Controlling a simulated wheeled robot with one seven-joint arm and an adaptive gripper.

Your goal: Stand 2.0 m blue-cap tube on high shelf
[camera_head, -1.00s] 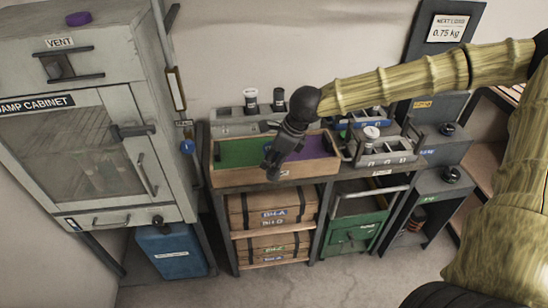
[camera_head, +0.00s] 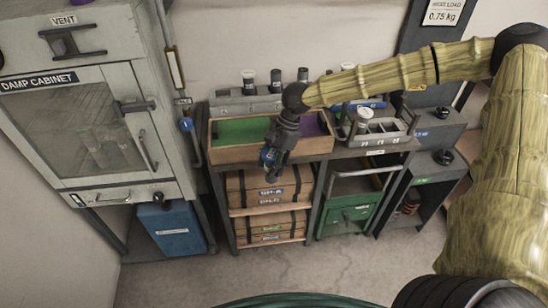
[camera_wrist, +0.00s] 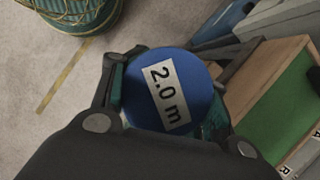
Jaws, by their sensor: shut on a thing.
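My gripper (camera_head: 269,170) is shut on the 2.0 m blue-cap tube. In the wrist view the round blue cap (camera_wrist: 193,75) with its white "2.0 m" label faces the camera between the fingers; the tube's body is mostly hidden beneath it. In the head view the blue cap (camera_head: 267,156) is small at the gripper, in front of the wooden tray's front edge. A raised grey shelf (camera_head: 232,107) runs along the wall behind the tray. Several dark-capped containers stand on it, and part of it is hidden by my arm.
The wooden tray (camera_head: 232,153) has green and purple sections. A grey caddy (camera_head: 381,140) stands to its right. Wooden cases (camera_head: 240,187) fill the rack below. The damp cabinet (camera_head: 85,130) stands left. A green round object (camera_wrist: 82,12) is on the floor; open floor lies in front.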

